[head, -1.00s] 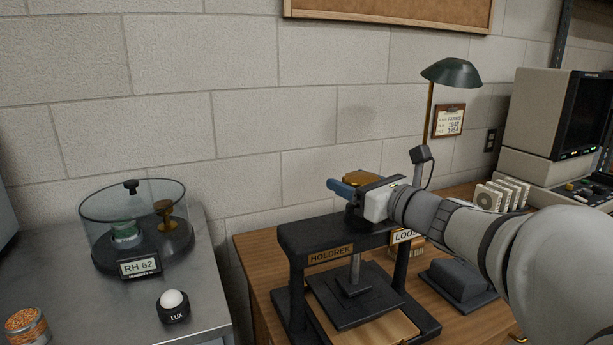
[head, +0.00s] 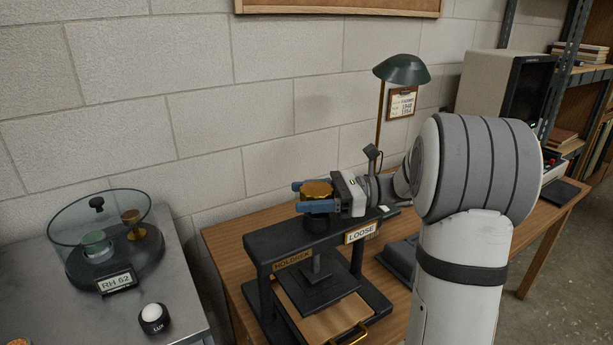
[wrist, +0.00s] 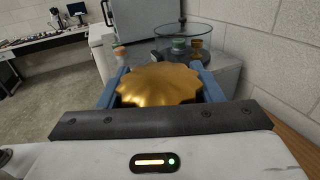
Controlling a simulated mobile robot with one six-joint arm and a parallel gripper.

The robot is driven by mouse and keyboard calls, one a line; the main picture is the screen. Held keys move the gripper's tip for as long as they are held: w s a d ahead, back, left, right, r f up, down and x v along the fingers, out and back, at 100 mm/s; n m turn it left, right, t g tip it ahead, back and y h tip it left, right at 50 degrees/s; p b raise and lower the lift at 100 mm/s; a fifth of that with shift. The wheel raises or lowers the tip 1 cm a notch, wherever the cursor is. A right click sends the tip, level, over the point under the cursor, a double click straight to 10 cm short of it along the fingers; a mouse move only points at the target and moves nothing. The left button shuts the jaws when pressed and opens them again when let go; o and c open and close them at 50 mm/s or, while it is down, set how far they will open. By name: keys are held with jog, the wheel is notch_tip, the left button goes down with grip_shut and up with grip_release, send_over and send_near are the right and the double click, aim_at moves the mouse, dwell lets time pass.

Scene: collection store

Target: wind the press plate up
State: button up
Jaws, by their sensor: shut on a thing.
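The press is a dark frame (head: 262,242) on the wooden desk, with a "HOLDREK" label on its front bar and a "LOOSE" sign at its right end. The press plate (head: 325,288) is a dark flat slab hanging on a short spindle above a wooden board (head: 318,318). A scalloped brass knob (head: 317,189) tops the press. My gripper (head: 312,198) is shut on this knob, its blue fingers on either side. In the wrist view the brass knob (wrist: 158,84) sits between both blue fingers (wrist: 160,88).
A glass-walled dish (head: 113,240) with an "RH 62" display stands on the grey cabinet at left, near a LUX sensor (head: 153,318). A green lamp (head: 401,69) rises behind the press.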

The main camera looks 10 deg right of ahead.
jog(key=n+g+p, duration=0.1)
jog(key=p, duration=0.1)
jog(key=n+g+p, duration=0.1)
jog(key=g+p, duration=0.1)
jog(key=n+g+p, duration=0.1)
jog(key=g+p, duration=0.1)
jog(key=shift+s+r+p, duration=0.25)
jog(key=shift+r+p, duration=0.15)
jog(key=n+g+p, duration=0.1)
jog(key=p, duration=0.3)
jog(key=n+g+h+p, duration=0.1)
jog(key=g+p, duration=0.1)
jog(key=p, duration=0.2)
jog(key=shift+s+r+n+g+p, duration=0.1)
jog(key=shift+s+n+g+p, duration=0.1)
jog(key=shift+n+g+p, duration=0.15)
jog(key=g+p, duration=0.1)
jog(key=p, duration=0.1)
jog(key=n+g+h+p, duration=0.1)
jog(key=p, duration=0.2)
jog(key=shift+s+d+f+h, duration=0.1)
jog(key=shift+f+h, duration=0.1)
jog(key=shift+h, duration=0.1)
jog(key=shift+n+g+p, duration=0.25)
jog(key=shift+n+p, duration=0.1)
jog(key=shift+p, duration=0.2)
jog(key=shift+f+p, duration=0.35)
jog(key=shift+p, duration=0.3)
jog(key=o, duration=1)
jog(key=shift+s, duration=0.1)
